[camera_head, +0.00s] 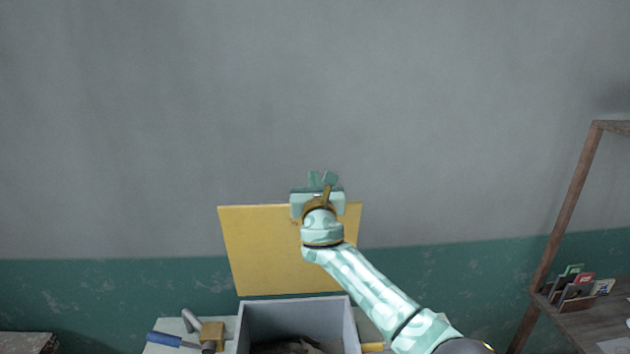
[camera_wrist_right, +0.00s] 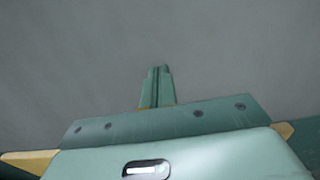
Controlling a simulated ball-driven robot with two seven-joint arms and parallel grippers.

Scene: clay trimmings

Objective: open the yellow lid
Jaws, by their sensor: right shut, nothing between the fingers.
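The yellow lid (camera_head: 265,250) stands raised, close to upright, at the back edge of a grey box (camera_head: 240,325). The box's top is open, and dark material shows inside at the bottom of the head view. My right gripper (camera_head: 322,180) is at the lid's top edge, its fingers pointing up above it, and my right arm covers part of the lid's right side. In the right wrist view its fingers (camera_wrist_right: 157,85) are together with nothing between them, against a plain grey background. My left gripper is not in either view.
A mallet-like tool (camera_head: 211,334) and a blue-handled tool (camera_head: 165,339) lie left of the box. A wooden shelf (camera_head: 560,310) with small colourful items stands at the right. A grey and green wall (camera_head: 150,130) is behind; the space above the lid is clear.

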